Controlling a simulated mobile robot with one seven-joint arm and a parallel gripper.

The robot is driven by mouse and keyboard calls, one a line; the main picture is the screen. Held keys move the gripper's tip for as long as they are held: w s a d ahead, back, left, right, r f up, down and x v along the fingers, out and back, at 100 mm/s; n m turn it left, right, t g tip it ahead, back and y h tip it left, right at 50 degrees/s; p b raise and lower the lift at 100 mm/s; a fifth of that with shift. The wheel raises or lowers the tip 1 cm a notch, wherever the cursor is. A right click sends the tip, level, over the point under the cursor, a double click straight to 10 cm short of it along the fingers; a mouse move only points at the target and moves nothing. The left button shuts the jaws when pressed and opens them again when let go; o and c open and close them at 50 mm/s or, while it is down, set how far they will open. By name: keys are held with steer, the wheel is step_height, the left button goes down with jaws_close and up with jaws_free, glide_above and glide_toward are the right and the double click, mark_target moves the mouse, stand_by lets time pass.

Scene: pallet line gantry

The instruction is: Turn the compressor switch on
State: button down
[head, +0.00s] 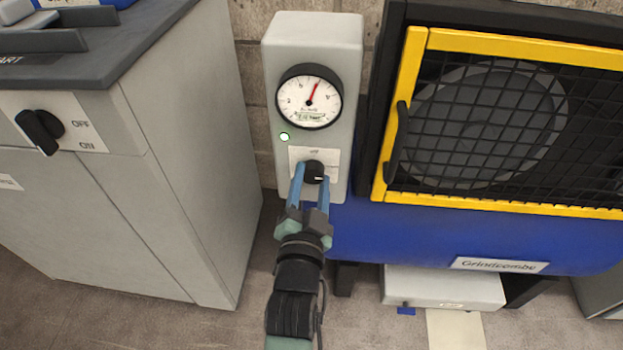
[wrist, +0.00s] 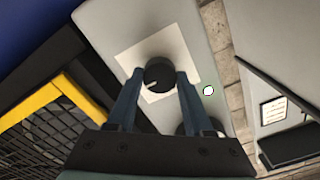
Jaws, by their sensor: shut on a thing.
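The compressor switch is a round black knob (head: 314,170) with a white pointer line, on a white label plate (head: 329,157) low on a grey box (head: 344,60). In the head view the pointer line points to the right. My gripper (head: 312,181) comes from below with its blue fingers on either side of the knob and is shut on it. The knob also shows between the fingertips in the wrist view (wrist: 159,74). A gauge (head: 309,97) with a red needle sits above, and a small light (head: 285,137) glows pale green. The label's lower lettering is hidden.
A yellow-framed mesh guard (head: 409,110) with a black handle (head: 398,140) stands close on the right, above a blue tank (head: 390,234). A grey cabinet (head: 180,130) with another black OFF/ON switch (head: 40,129) stands on the left.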

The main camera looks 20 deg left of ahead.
stand_by(0.5)
steer(key=shift+c, duration=1.4)
jaws_free()
steer(key=shift+s, duration=0.15)
steer(key=p+v, duration=0.3)
steer(key=v, duration=0.9)
steer(key=shift+s, duration=0.35)
steer(key=shift+d, duration=0.15)
